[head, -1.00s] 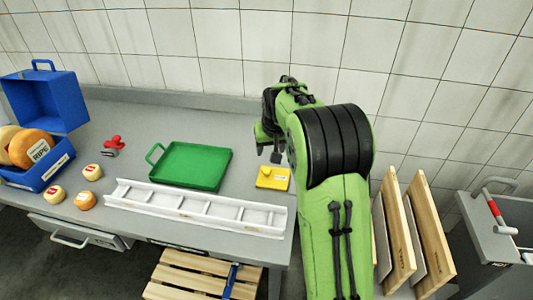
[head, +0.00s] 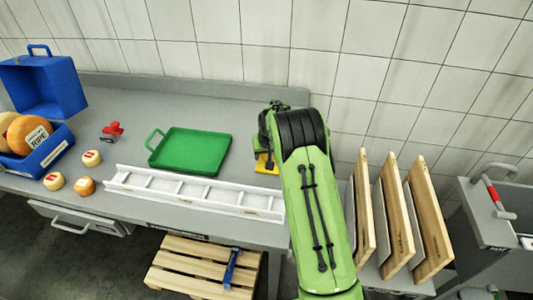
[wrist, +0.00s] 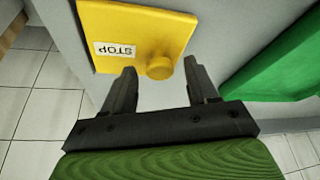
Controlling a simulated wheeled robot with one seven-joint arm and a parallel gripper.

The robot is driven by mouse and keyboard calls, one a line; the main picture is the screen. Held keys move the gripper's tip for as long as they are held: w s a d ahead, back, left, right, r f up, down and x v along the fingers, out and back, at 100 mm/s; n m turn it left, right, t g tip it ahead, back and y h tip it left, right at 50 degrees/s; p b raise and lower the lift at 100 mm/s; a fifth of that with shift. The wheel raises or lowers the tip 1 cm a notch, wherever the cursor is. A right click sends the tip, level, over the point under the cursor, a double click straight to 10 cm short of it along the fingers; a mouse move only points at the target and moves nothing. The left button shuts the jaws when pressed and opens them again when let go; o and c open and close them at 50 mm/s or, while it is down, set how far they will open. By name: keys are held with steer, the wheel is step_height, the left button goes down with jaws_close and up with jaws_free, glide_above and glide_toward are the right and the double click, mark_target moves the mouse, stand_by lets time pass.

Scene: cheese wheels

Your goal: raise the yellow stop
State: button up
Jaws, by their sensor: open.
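The yellow stop (wrist: 125,38) is a flat yellow plate with a white STOP label and a round yellow knob (wrist: 159,67). In the head view the yellow stop (head: 262,164) shows only in part, at the right end of the grey table, with my arm hiding the rest. My gripper (wrist: 158,72) is open, its two dark fingers pointing at the plate. The knob appears between the fingertips in the wrist view, with a gap on each side. I cannot tell how far the fingertips are from the plate in depth.
A green tray (head: 190,152) lies left of the stop; its edge also shows in the wrist view (wrist: 285,65). A white slotted rail (head: 195,193) runs along the table's front. Small cheeses (head: 86,186) and a blue crate (head: 40,160) are at left. Wooden boards (head: 395,215) stand at right.

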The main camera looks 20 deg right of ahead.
steer(key=shift+c, duration=0.3)
jaws_close()
steer(key=shift+r, duration=0.15)
steer(key=d+r+t+y+b, duration=0.1)
steer(key=s+d+r+t+y+b, duration=0.1)
steer(key=y+b, duration=0.1)
steer(key=shift+s+d+m, duration=0.1)
steer(key=shift+s+m, duration=0.05)
steer(key=shift+m, duration=0.25)
steer(key=d+t+y+b, duration=0.1)
steer(key=s+d+r+t+y+b, duration=0.1)
steer(key=shift+s+r+m+t+y, duration=0.25)
steer(key=shift+m+t+y, duration=0.05)
steer(key=shift+m+y, duration=0.1)
steer(key=s+d+t+y+b, duration=0.1)
steer(key=s+d+m+t+y+b, duration=0.1)
steer(key=d+t+y, duration=0.1)
steer(key=shift+r, duration=0.2)
steer(key=shift+s+d+f+m+t+y+b, duration=0.25)
steer(key=shift+s+d+m+t+y+b, duration=0.25)
steer(key=shift+d+t+y+b, duration=0.4)
steer(key=shift+s+d+f+m+t+y+b, duration=0.25)
steer(key=shift+s+d+t+y+b, duration=0.4)
steer(key=shift+t+b, duration=0.35)
